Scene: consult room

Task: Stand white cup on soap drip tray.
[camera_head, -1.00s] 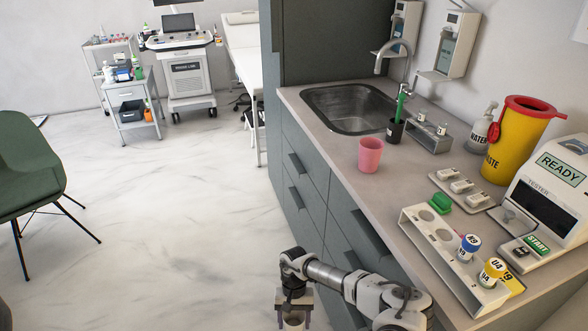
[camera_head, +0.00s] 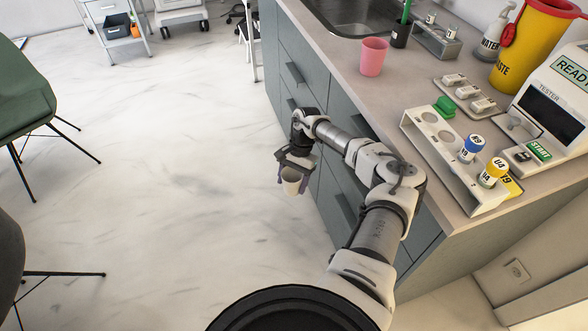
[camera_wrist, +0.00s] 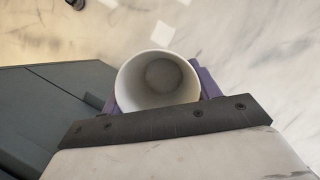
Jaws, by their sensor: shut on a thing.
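The white cup (camera_head: 292,187) is in my gripper (camera_head: 294,182), out over the floor beside the cabinet front, below counter height. My gripper is shut on it, with purple fingers on either side of the cup. In the wrist view the cup (camera_wrist: 158,62) shows its open mouth and looks empty inside, between the two fingers (camera_wrist: 158,90). The cup looks roughly upright in the head view. The soap drip tray is outside both current views; wall dispensers with trays showed behind the sink in the earlier head view.
The counter (camera_head: 335,52) holds a pink cup (camera_head: 374,57), black holder (camera_head: 400,35), sample rack (camera_head: 455,165), yellow waste bin (camera_head: 530,45) and tester (camera_head: 550,105). The sink (camera_head: 355,18) is at the back. Cabinet drawers (camera_head: 345,150) stand close right of my gripper. Floor to the left is clear; green chair (camera_head: 22,95) farther left.

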